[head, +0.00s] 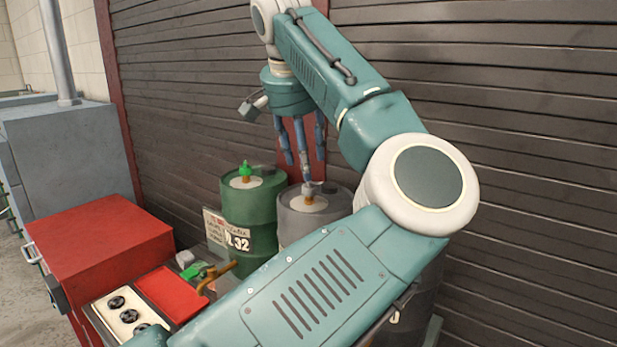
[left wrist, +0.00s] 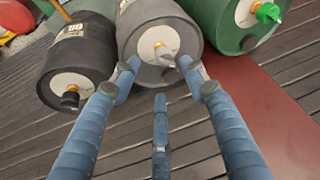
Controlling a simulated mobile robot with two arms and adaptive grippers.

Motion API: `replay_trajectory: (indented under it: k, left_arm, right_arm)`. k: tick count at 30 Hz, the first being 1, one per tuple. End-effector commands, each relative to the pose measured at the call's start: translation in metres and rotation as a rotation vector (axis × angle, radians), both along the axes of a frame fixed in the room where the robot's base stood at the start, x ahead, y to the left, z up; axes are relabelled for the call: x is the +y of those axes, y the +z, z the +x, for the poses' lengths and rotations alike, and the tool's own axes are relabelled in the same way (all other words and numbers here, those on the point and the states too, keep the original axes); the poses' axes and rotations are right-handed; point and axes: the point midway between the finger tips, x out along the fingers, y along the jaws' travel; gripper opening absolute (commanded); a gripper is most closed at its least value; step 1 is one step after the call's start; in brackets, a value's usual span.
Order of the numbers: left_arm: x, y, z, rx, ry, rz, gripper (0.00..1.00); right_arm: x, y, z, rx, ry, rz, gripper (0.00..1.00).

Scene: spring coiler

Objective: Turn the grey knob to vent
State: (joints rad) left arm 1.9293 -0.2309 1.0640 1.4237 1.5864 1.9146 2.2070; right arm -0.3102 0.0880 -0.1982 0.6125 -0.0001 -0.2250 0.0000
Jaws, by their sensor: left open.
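The grey knob (head: 308,190) sits on the pale round plate on top of a grey drum (head: 300,225). In the left wrist view the grey knob (left wrist: 163,52) shows between two blue fingertips. My left gripper (head: 304,160) is open and points down just above the grey drum. Its fingers are spread, and two fingertips (left wrist: 157,68) are on either side of the knob in the wrist picture. I cannot tell whether any finger touches the knob. The third finger (left wrist: 160,120) is apart from the others. My right gripper is in neither view.
A green drum (head: 252,205) with a green knob (head: 246,169) stands left of the grey one. A black drum (left wrist: 72,55) with a dark knob (left wrist: 70,98) stands on its other side. A red cabinet (head: 95,245) is at left. A slatted shutter (head: 500,120) is behind.

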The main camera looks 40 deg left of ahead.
Motion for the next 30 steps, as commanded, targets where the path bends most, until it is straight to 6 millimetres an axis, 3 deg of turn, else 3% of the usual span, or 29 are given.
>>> replay_trajectory:
  k: [4, 9, 15, 23, 27, 30]
  left_arm:
    - [0.005, -0.027, 0.010, 0.005, 0.000, -0.002, 0.44]
    - [0.010, -0.050, 0.019, 0.004, 0.001, 0.000, 0.44]
    - [0.012, -0.062, 0.023, 0.002, 0.001, 0.000, 0.44]
    - [0.012, -0.063, 0.024, 0.002, 0.001, 0.000, 0.44]
    - [0.012, -0.063, 0.024, 0.001, 0.000, 0.001, 0.16]
    - [0.012, -0.062, 0.024, 0.001, 0.001, 0.002, 0.01]
  right_arm:
    - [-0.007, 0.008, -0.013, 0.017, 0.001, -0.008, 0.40]
    - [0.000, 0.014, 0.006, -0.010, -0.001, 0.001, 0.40]
    - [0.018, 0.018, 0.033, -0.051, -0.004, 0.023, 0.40]
    - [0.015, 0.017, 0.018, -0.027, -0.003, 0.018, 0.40]
    - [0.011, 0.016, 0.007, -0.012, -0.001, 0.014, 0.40]
    - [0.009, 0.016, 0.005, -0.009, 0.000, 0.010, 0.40]
